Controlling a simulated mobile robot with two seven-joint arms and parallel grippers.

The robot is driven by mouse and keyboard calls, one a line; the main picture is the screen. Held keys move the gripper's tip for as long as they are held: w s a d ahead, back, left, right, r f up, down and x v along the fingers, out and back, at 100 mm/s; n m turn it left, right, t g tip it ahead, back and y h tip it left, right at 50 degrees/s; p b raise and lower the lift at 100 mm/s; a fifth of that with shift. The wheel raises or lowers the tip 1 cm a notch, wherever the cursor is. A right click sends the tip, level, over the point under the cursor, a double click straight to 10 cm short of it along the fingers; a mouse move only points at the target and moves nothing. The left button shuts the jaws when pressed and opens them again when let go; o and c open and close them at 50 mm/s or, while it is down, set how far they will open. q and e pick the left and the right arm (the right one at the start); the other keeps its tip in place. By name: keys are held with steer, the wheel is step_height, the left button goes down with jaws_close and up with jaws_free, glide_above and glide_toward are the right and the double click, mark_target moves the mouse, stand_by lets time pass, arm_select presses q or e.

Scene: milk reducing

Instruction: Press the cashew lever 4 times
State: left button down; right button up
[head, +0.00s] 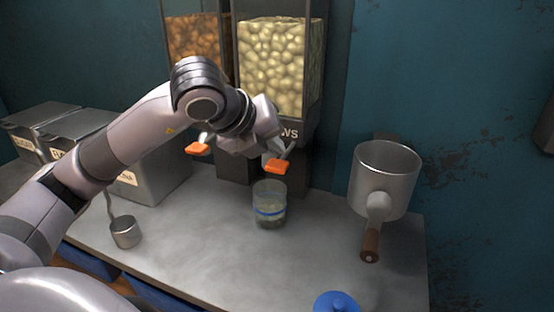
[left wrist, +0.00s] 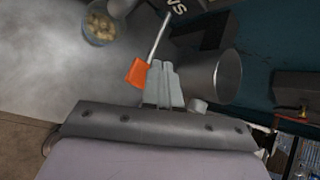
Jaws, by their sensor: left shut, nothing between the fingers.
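The cashew dispenser (head: 280,65) is a clear bin of pale nuts in a dark frame, its label partly hidden by my arm. Its lever has an orange tip (head: 277,166) on a metal rod; the tip also shows in the left wrist view (left wrist: 138,72). My left gripper (left wrist: 165,80) is shut and empty, its fingertips right beside the orange tip; I cannot tell whether they touch. In the head view the fingers are mostly hidden behind my wrist. A clear jar (head: 269,210) with a blue band stands below the spout with some contents. My right gripper is not in view.
Another dispenser (head: 192,45) of brown nuts with its own orange lever (head: 198,149) stands left. Grey labelled bins (head: 150,175) and a metal scoop (head: 125,232) are at left. A metal pot with a wooden handle (head: 385,180) is at right. A blue lid (head: 336,302) lies in front.

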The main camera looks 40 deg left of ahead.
arm_select(q)
steer(key=shift+r+p, duration=1.75)
steer(key=shift+r, duration=0.85)
steer(key=shift+f, duration=0.1)
stand_by(0.7)
